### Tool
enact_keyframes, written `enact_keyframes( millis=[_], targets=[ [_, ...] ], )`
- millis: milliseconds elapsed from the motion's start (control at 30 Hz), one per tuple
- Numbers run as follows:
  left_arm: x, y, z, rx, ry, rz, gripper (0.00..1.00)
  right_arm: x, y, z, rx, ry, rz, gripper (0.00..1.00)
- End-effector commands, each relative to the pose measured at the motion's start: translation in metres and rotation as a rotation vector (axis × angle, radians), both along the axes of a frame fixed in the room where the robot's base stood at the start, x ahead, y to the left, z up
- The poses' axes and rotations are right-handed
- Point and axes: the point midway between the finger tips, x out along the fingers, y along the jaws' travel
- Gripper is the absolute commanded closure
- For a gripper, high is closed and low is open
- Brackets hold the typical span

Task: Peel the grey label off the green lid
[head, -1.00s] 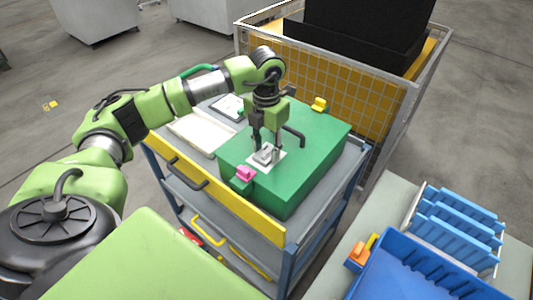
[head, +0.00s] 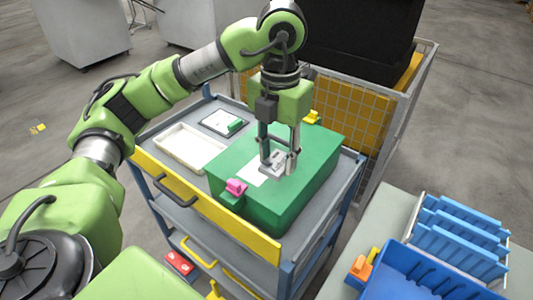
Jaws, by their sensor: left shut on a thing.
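The green lid (head: 313,150) tops a green box on the cart. A pink latch (head: 235,186) sits at its near left and a yellow latch (head: 311,117) at its far edge. My left gripper (head: 278,162) points down over the lid, shut on the grey label (head: 272,164). A white patch (head: 250,173) shows on the lid just left of the label. I cannot tell how much of the label still touches the lid. The gripper hides the lid's black handle. My right gripper is out of view.
The grey cart (head: 262,225) also carries a white tray (head: 190,148) and a dark-framed pad (head: 225,123). A mesh cage (head: 385,115) stands close behind. A blue bin (head: 425,272) and blue racks (head: 455,235) occupy the right bench.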

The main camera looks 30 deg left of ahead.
Motion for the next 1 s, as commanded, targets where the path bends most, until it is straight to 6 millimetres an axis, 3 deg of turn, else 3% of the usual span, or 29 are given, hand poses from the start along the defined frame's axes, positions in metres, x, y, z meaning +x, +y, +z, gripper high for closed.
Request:
enact_keyframes(
  millis=[267, 1000],
  targets=[
    [-0.013, -0.02, 0.013, 0.0, -0.001, 0.0, 0.84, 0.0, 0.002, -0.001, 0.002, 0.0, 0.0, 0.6],
    [-0.014, -0.02, 0.044, 0.0, 0.0, 0.001, 0.84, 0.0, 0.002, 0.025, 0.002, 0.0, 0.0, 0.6]
  ],
)
